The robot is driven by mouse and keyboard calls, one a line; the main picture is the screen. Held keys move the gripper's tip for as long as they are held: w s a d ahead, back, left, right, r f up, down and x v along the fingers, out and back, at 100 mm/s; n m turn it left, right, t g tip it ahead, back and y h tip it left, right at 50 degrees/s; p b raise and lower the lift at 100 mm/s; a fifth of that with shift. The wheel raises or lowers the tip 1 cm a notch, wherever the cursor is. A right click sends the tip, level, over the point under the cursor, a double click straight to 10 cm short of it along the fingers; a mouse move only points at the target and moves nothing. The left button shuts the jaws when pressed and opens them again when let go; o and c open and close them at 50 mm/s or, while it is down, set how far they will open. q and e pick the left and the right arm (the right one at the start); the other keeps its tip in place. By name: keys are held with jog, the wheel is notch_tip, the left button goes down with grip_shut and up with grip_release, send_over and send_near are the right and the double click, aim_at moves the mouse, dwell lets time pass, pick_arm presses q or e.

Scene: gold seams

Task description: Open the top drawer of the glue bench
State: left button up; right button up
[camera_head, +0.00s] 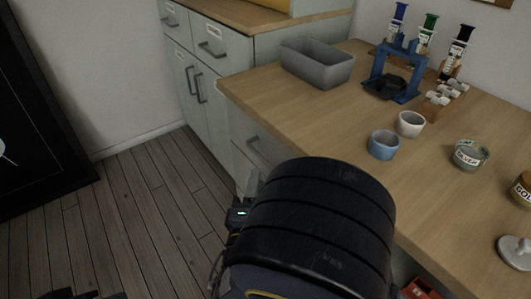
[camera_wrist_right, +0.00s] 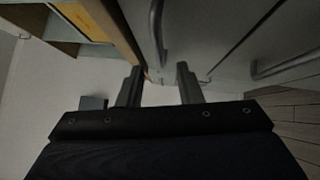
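The glue bench (camera_head: 300,112) has a wooden top, with a grey top drawer (camera_head: 273,151) under its left edge. The drawer's bar handle (camera_head: 252,152) shows to the left of my black right arm, and the drawer looks shut.
A grey cabinet (camera_head: 233,57) with handles stands behind the bench. On the bench are a grey bin (camera_head: 318,68), a blue rack (camera_head: 408,72) with syringes, a blue cup (camera_head: 383,146), a white cup (camera_head: 410,124) and jars. Wooden floor (camera_head: 145,205) is clear at left.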

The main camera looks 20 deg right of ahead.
aim_at(262, 158)
jog(key=x, duration=0.7)
jog(key=shift+d+b, duration=0.15)
jog(key=shift+b, duration=0.2)
grip_shut()
